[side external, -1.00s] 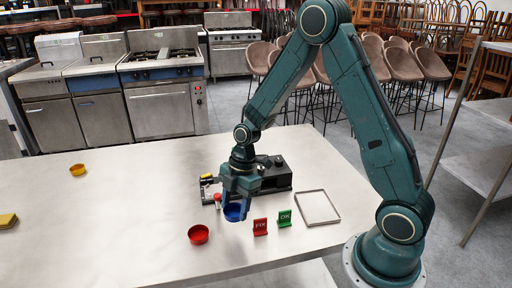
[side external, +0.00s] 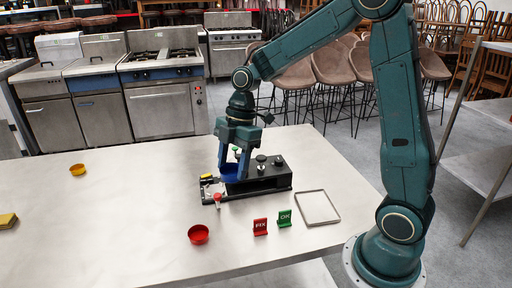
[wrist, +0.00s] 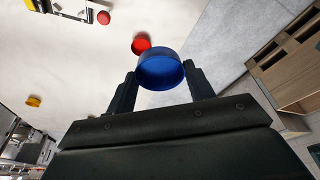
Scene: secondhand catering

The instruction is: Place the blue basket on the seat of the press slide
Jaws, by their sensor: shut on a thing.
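My gripper (side external: 233,166) is shut on the blue basket (side external: 229,172), which is partly hidden behind the fingers in the side view. In the wrist view the blue basket (wrist: 161,71) is between the two fingertips. My gripper holds it in front of and above the black press (side external: 260,178), at the left part of its body. The press's slide (side external: 211,188) is at its left end, with a red knob (side external: 217,197) beside it. The seat is hidden or too small to tell. Whether the basket touches the press cannot be told.
A red basket (side external: 198,234) stands in front of the press. A red FIX sign (side external: 260,227) and a green OK sign (side external: 285,218) stand to its right, near an empty metal tray (side external: 318,221). A yellow basket (side external: 77,170) stands far left. The table's left middle is clear.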

